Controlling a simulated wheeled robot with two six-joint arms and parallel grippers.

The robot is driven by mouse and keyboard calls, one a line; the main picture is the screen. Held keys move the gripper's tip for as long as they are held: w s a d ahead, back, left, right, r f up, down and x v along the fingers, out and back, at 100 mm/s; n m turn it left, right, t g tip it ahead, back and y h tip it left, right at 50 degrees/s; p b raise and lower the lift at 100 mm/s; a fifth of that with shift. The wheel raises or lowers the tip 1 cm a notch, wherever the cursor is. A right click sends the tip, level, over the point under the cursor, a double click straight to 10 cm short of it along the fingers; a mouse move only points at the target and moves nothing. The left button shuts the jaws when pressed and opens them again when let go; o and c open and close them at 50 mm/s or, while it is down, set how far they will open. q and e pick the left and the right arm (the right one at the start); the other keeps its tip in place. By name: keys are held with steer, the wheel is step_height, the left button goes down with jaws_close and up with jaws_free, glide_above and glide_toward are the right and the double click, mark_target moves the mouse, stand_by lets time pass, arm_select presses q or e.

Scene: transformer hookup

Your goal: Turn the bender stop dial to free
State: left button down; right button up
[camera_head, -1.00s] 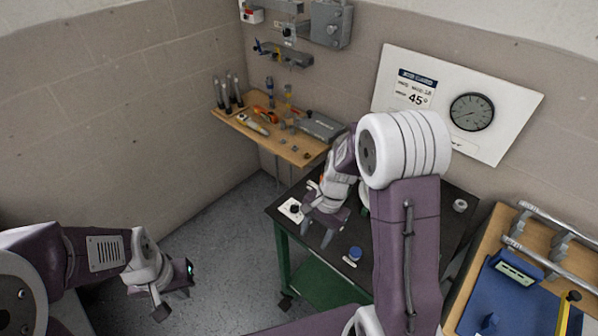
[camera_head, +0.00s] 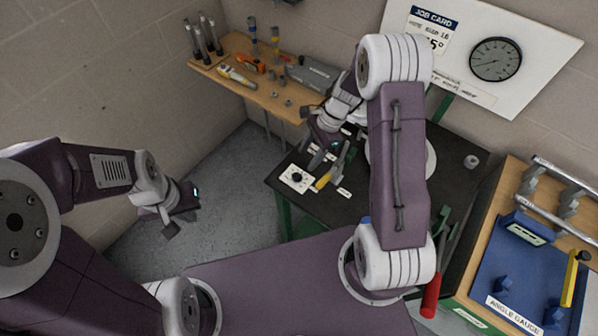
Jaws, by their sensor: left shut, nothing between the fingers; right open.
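The stop dial, a black knob on a small white plate (camera_head: 297,178), sits at the near left corner of the dark bench top (camera_head: 460,190). Its markings are too small to read. My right gripper (camera_head: 322,150) is open, beyond and slightly right of the dial, apart from it in the picture; its fingers are partly hard to make out against the dark bench. My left gripper (camera_head: 180,218) is shut and empty over the floor, well left of the bench. My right arm covers the middle of the bench.
A yellow-handled tool (camera_head: 325,180) and small white labels lie right of the dial. A red-handled bar (camera_head: 432,290) is at the bench's right front. A wooden shelf (camera_head: 270,92) with tools stands behind. A blue angle gauge board (camera_head: 530,275) is at the right.

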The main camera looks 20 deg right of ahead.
mark_target(298, 174)
steer(key=x, duration=0.8)
steer(key=shift+f, duration=0.15)
steer(key=shift+a+f, duration=0.2)
steer(key=shift+f, duration=0.15)
jaws_close()
